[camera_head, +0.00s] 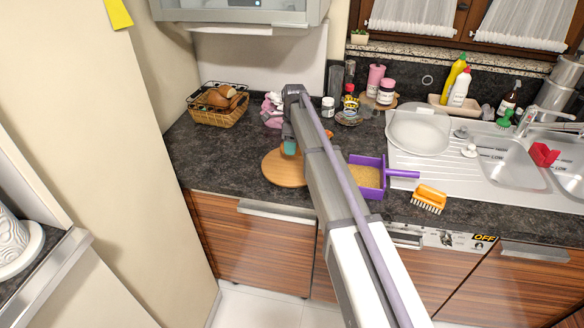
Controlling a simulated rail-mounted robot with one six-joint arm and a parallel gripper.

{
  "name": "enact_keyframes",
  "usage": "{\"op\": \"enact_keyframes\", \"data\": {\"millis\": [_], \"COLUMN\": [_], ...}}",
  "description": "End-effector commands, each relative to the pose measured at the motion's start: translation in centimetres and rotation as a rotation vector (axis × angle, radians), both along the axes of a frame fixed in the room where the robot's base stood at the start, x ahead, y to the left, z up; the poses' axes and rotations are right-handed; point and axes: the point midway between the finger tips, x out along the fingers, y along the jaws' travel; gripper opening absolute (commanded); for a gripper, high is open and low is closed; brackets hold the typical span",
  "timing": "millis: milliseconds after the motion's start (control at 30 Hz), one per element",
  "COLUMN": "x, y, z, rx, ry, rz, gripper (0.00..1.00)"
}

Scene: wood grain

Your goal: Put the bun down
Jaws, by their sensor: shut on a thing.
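My arm reaches away from the camera to the back counter, and my gripper (290,147) is low over a round wooden board (276,172). The gripper is shut on the bun, which is mostly hidden by the gripper and arm. I cannot tell whether the bun touches the board. Brown bread pieces (222,97) lie in a wicker basket (214,117) at the back left of the counter.
A purple tray of tan grains (366,178) stands right of the board, with an orange brush (429,197) nearby. Bottles, jars and a pink item (271,110) stand behind. A plate (418,131) is beside the sink. Dark counter (215,160) left of the board is clear.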

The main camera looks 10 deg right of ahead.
Motion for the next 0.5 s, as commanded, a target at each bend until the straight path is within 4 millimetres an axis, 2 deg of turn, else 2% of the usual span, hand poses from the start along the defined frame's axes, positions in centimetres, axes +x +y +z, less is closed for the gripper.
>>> {"op": "enact_keyframes", "data": {"millis": [33, 167, 333, 433, 500], "x": [0.0, 0.0, 0.0, 0.0, 0.0], "y": [0.0, 0.0, 0.0, 0.0, 0.0], "z": [-1.6, -1.4, -4.9, -5.2, -4.8], "rx": [0.0, 0.0, 0.0, 0.0, 0.0], "ry": [0.0, 0.0, 0.0, 0.0, -0.001], "rz": [0.0, 0.001, 0.001, 0.001, 0.001], "gripper": [0.16, 0.16, 0.16, 0.16, 0.05]}}
